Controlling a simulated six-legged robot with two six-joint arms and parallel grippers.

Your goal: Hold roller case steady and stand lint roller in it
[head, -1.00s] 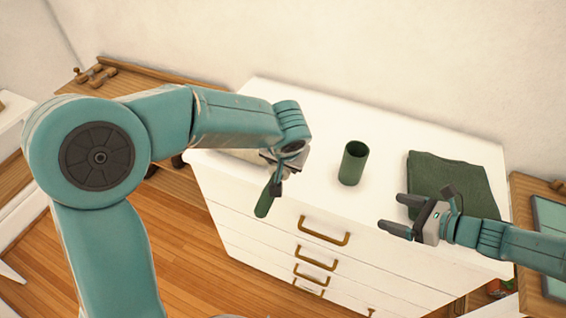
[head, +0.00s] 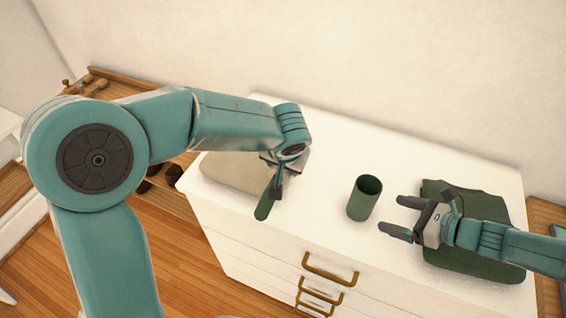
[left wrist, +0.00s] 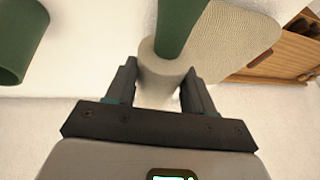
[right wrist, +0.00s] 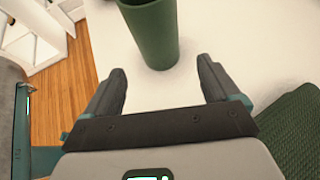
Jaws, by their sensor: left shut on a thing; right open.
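The roller case is a green open cylinder (head: 364,199) standing upright on the white dresser top. It also shows at the left of the left wrist view (left wrist: 18,40) and at the top of the right wrist view (right wrist: 152,32). My left gripper (head: 280,178) is shut on the lint roller, left of the case. The roller's green handle (head: 266,204) hangs down in the head view; its pale roll (left wrist: 163,70) is between my left fingers. My right gripper (head: 396,217) is open and empty, just right of the case, its fingers pointing toward it without touching.
A folded dark green cloth (head: 465,256) lies on the dresser (head: 315,165) at right, under my right arm. A beige folded cloth (head: 232,172) lies at left, behind my left gripper. The top between left gripper and case is clear.

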